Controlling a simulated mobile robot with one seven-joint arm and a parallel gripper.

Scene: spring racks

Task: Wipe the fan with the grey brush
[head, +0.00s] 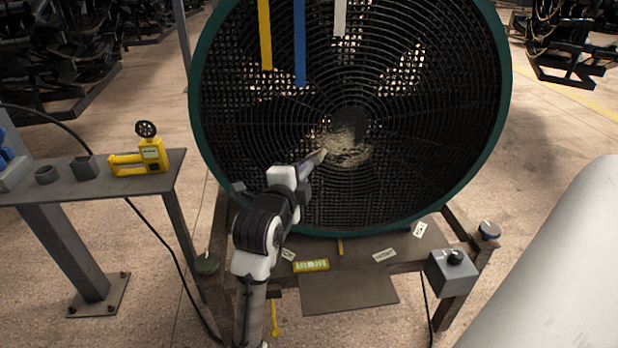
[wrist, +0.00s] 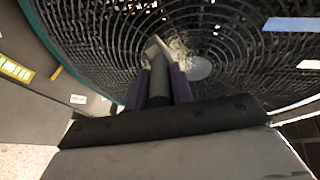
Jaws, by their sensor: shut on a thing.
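The fan (head: 420,185) is a large round drum with a dark green rim and a black wire grille. It stands upright in the middle of the head view, and its grille fills the top of the wrist view (wrist: 110,40). A pale, dusty patch (head: 352,158) lies on the grille below the dark hub. My gripper (head: 308,166) is in front of the lower grille, left of the patch. In the wrist view its purple fingers (wrist: 162,85) are shut on the grey brush (wrist: 158,52). The brush's tip reaches the patch's edge; contact is unclear.
Yellow, blue and white ribbons (head: 299,45) hang before the upper grille. A metal side table (head: 85,192) on the left holds a yellow device (head: 142,158) and small dark blocks. A grey control box (head: 452,272) sits at the stand's right. A pale rounded surface fills the lower right.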

